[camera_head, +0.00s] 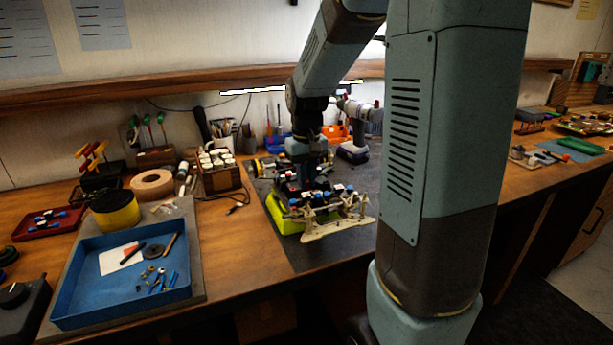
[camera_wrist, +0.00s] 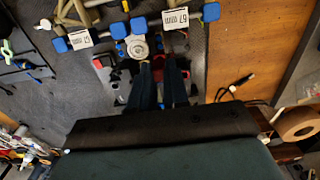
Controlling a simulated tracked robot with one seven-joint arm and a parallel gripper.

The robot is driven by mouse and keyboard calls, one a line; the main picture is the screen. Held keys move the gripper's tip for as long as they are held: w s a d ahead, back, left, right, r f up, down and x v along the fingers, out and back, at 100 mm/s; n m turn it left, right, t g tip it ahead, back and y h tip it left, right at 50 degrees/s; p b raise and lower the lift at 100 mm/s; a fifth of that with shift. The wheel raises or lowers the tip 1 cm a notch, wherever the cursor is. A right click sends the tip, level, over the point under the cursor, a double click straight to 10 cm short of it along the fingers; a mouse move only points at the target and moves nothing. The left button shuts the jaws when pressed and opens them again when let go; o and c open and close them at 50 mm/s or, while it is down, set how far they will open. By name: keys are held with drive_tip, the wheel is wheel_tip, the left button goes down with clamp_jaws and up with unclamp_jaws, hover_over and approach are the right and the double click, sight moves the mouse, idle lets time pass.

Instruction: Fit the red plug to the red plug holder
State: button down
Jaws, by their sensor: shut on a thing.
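The RC racecar chassis (camera_head: 290,222) stands on a dark mat, with a yellow-green side and pale suspension arms. My gripper (camera_head: 308,182) reaches down over its middle. In the wrist view my gripper (camera_wrist: 159,72) has its two fingers close together, shut on a small dark-red piece (camera_wrist: 158,61), which looks like the red plug. The fingers hide most of it. A red part (camera_wrist: 103,62) with a pale edge sits on the chassis to the left of the fingertips. It may be the red plug holder, but it is too small to tell.
A blue tray (camera_head: 83,281) with small parts lies at the left. A wooden box of bottles (camera_head: 222,180), a tape roll (camera_head: 152,184) and a drill (camera_head: 352,150) stand around the mat. Blue-ended shock parts (camera_wrist: 138,25) are near the fingers. Bare bench (camera_head: 228,245) lies left of the mat.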

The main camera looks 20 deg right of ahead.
drive_tip(key=shift+f, duration=0.6)
drive_tip(key=c, duration=1)
unclamp_jaws()
drive_tip(key=shift+c, duration=0.2)
wheel_tip(320, 180, up, 14)
drive_tip(key=shift+f, duration=0.15)
